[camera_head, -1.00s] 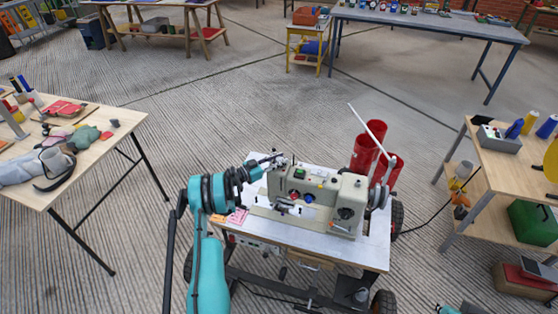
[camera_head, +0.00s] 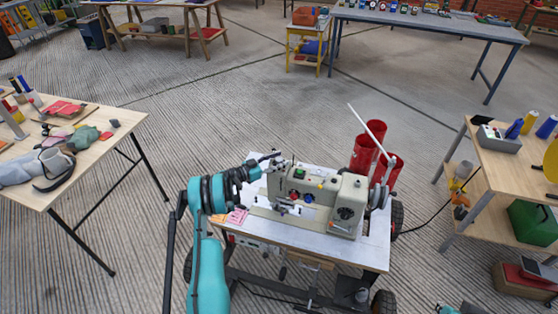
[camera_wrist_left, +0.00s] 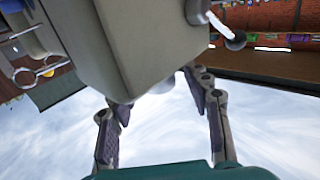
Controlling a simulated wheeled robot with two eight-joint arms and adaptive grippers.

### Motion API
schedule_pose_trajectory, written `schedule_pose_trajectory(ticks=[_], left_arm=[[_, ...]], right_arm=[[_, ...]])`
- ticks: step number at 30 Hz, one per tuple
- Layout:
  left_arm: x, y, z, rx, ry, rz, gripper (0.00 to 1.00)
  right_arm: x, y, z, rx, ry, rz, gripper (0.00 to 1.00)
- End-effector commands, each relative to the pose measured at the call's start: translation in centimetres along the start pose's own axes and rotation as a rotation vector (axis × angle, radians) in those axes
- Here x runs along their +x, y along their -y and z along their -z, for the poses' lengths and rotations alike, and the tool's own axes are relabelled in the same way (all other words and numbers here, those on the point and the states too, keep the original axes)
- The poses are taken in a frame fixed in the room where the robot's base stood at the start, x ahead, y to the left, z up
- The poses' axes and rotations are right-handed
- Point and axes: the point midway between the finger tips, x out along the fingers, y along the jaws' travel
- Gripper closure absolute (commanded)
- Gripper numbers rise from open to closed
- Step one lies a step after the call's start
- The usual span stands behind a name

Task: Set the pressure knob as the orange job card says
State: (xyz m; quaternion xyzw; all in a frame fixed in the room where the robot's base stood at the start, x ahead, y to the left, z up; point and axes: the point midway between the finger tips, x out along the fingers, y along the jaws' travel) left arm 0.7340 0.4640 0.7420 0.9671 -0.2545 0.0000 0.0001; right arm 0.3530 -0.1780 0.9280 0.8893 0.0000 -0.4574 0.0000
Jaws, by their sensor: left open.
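A beige sewing machine (camera_head: 328,200) stands on a wheeled cart with a pale top (camera_head: 270,228). Its front carries a red knob (camera_head: 291,193), a blue knob (camera_head: 308,198) and a green part (camera_head: 300,172). I cannot tell which control is the pressure knob. An orange card (camera_head: 219,217) lies at the cart's left edge beside a pink card (camera_head: 238,216); their writing is too small to read. My left gripper (camera_head: 276,158) is open at the machine's left end, near its top. In the wrist view its fingers (camera_wrist_left: 158,95) are spread beside the machine's beige body (camera_wrist_left: 130,45). Contact is unclear.
Red cylinders (camera_head: 366,150) stand behind the machine, with a pale rod leaning across them. A cluttered table (camera_head: 100,152) is at left and a workbench (camera_head: 500,165) at right. Open floor lies between them and the cart.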

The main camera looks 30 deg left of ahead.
Motion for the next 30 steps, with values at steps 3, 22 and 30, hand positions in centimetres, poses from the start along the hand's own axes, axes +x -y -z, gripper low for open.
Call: schedule_pose_trajectory(ticks=[3, 22, 30], left_arm=[[-1.1, 0.1, 0.0, 0.000, 0.000, 0.003, 0.51], [-11.7, 0.0, 0.0, 0.000, 0.000, 0.000, 0.51], [-11.9, 0.0, 0.0, 0.000, 0.000, 0.000, 0.51]], right_arm=[[0.0, 0.0, 0.0, 0.000, 0.000, 0.000, 1.00], [0.0, 0.0, 0.0, 0.000, 0.000, 0.000, 1.00], [0.0, 0.0, 0.0, 0.000, 0.000, 0.000, 1.00]])
